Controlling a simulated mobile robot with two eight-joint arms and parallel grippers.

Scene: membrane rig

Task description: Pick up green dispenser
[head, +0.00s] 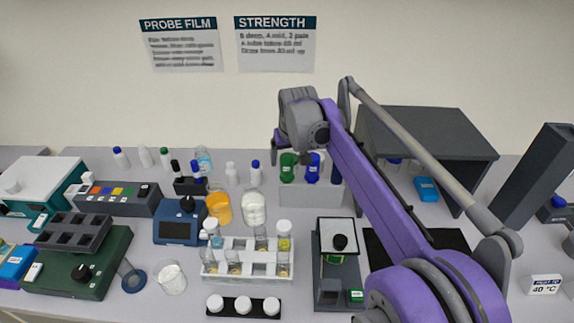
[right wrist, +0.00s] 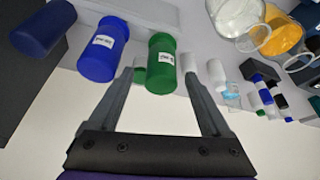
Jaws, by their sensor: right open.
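The green dispenser (head: 288,168) is a cylinder with a small white label. It stands at the back of the bench on a pale grey block, left of a blue dispenser (head: 312,168). My right gripper (head: 277,148) is above and beside it, reaching in from the right arm. In the right wrist view, the green dispenser (right wrist: 161,65) shows between the spread fingertips of the open right gripper (right wrist: 164,74). Whether a finger touches it cannot be told. The label faces the wrist camera. My left gripper is in no view.
The blue dispenser (right wrist: 103,50) and a dark blue one (right wrist: 43,28) stand beside the green one. A beaker of white contents (head: 253,208), an orange beaker (head: 218,207) and a white tube rack (head: 247,262) stand in front. A dark grey shelter (head: 430,130) stands to the right.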

